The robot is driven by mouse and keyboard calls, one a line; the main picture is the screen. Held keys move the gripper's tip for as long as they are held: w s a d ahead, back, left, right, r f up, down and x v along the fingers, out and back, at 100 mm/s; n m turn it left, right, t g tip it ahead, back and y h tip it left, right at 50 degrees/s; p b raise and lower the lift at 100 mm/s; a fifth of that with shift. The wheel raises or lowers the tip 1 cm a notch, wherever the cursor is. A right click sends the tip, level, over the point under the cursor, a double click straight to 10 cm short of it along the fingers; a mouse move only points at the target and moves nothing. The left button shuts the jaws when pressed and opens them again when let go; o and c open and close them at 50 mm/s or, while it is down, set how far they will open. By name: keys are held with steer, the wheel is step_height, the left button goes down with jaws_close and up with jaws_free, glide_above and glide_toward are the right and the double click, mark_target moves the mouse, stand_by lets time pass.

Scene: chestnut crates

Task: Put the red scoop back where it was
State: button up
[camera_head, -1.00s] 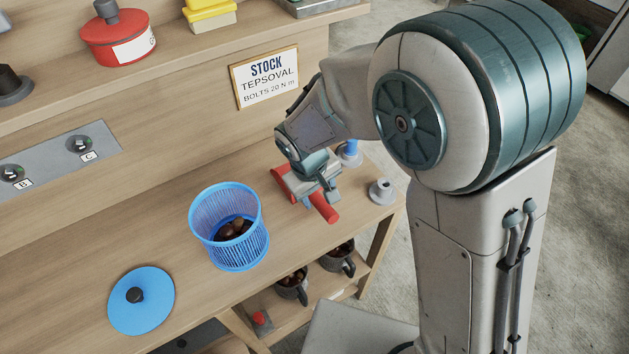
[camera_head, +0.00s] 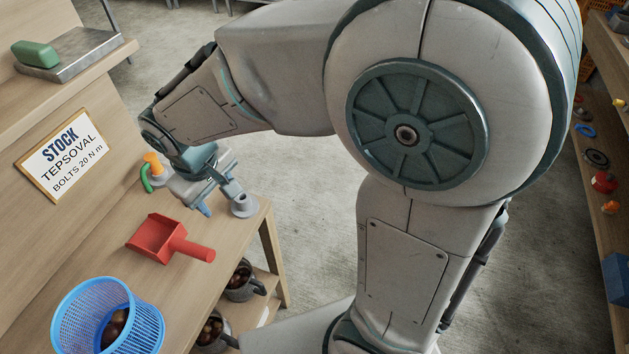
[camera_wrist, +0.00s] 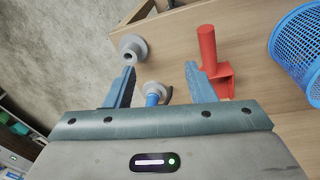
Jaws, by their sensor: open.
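The red scoop (camera_head: 165,240) lies on the wooden bench, to the upper right of the blue basket, its handle pointing right. In the wrist view its red handle (camera_wrist: 207,50) shows just outside the right finger, and that finger hides part of the scoop. My gripper (camera_head: 208,202) is over the bench's right end, apart from the scoop. In the wrist view my gripper (camera_wrist: 160,74) is open, with nothing held between its fingers. A blue-topped piece on a grey base (camera_wrist: 152,94) shows below, between the fingers.
The blue mesh basket (camera_head: 66,322) holds chestnuts. A grey flanged piece (camera_head: 244,206) stands near the bench's right edge. An orange and green item (camera_head: 152,165) stands behind my gripper. A stock sign (camera_head: 63,155) is on the back panel. Dark mugs (camera_head: 240,282) sit on the lower shelf.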

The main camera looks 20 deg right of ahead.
steer(key=s+d+r+m, duration=0.2)
steer(key=s+d, duration=0.1)
steer(key=d, duration=0.3)
steer(key=s+d+r+m+t, duration=0.1)
steer(key=s+d+m, duration=0.1)
steer(key=d, duration=0.4)
steer(key=s+d+r+m, duration=0.2)
steer(key=s+d+m, duration=0.1)
steer(key=d, duration=0.3)
steer(key=shift+s+d+r+t, duration=0.25)
steer(key=shift+s+r+t, duration=0.05)
steer(key=shift+s+t, duration=0.15)
